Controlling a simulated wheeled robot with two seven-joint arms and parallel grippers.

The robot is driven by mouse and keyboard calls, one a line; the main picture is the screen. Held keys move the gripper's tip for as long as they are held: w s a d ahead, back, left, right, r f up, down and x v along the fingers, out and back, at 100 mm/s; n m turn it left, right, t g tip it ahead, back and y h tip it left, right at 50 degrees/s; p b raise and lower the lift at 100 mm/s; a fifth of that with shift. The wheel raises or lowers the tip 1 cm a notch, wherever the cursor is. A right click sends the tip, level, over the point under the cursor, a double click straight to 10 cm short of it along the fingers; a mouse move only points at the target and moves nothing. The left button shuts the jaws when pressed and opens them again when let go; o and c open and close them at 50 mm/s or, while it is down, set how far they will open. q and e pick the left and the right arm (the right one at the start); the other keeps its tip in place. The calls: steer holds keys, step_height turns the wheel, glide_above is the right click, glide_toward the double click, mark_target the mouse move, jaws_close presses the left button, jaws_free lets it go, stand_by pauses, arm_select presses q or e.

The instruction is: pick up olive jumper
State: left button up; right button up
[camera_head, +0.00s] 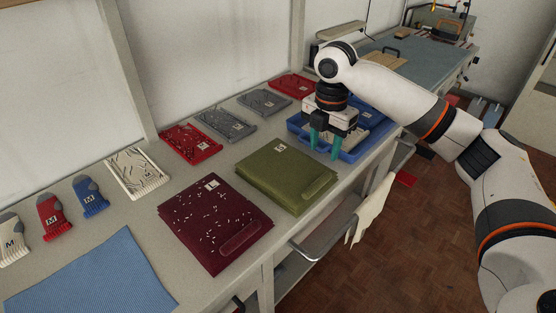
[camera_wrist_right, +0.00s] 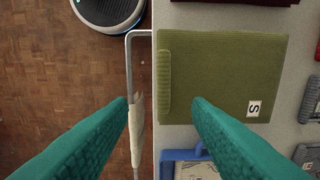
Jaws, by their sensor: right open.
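The olive jumper (camera_head: 286,177) lies folded flat on the table, with a small white label at its back corner. In the right wrist view the olive jumper (camera_wrist_right: 215,70) lies ahead of the fingertips, label at its lower right. The gripper is apart from the jumper. My left gripper is not in view.
A maroon jumper (camera_head: 213,222) lies close in front of the olive one. A metal rail (camera_head: 322,243) with a pale cloth (camera_head: 371,207) hangs off the table's edge. A blue mat (camera_head: 95,276) lies at front left.

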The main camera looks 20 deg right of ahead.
steer(key=w+f, duration=0.1)
steer(key=f, duration=0.1)
glide_above(318, 182)
steer(key=f, duration=0.4)
steer(key=shift+s+d, duration=0.15)
steer(key=shift+s, duration=0.15)
steer(key=shift+w+f, duration=0.2)
steer(key=shift+f, duration=0.1)
step_height(318, 182, down, 4)
steer(key=shift+f+p, duration=0.15)
steer(key=shift+p, duration=0.45)
steer(key=shift+w+f, duration=0.1)
steer(key=shift+f, duration=0.15)
steer(key=shift+c, duration=0.6)
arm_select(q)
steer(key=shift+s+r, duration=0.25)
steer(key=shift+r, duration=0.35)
arm_select(e)
jaws_close()
